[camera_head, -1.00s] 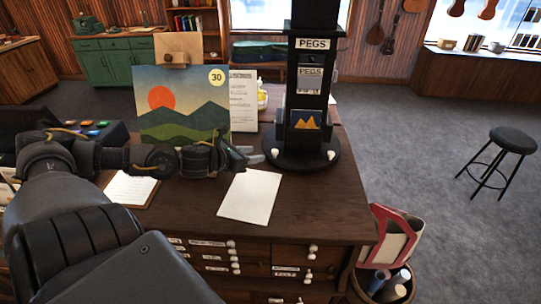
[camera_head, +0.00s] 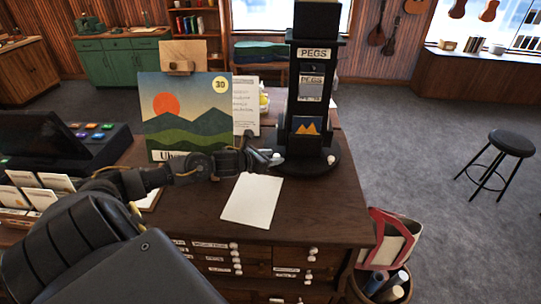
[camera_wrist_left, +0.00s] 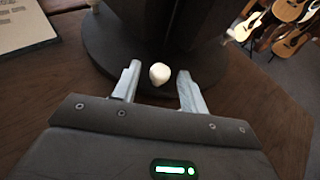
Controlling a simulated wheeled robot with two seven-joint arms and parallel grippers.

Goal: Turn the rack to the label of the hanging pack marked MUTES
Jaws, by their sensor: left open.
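The rack is a black tower (camera_head: 293,120) on a round black base (camera_head: 310,168), standing on the wooden counter. The face toward me has a PEGS sign (camera_head: 313,54) and a hanging pack marked PEGS (camera_head: 311,86). No MUTES label shows; the other faces are hidden. My left gripper (camera_head: 268,158) is at the base's front left. In the left wrist view the open gripper (camera_wrist_left: 158,82) has a white knob (camera_wrist_left: 159,73) of the base between its fingertips, with gaps visible beside it. Another white knob (camera_head: 331,160) is at the base's right. My right gripper is out of view.
A picture of hills and sun (camera_head: 186,112) stands left of the rack, behind my arm. A white paper (camera_head: 252,200) lies in front of the base. A dark console (camera_head: 75,140) and card holders are at the left. The counter right of the paper is clear.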

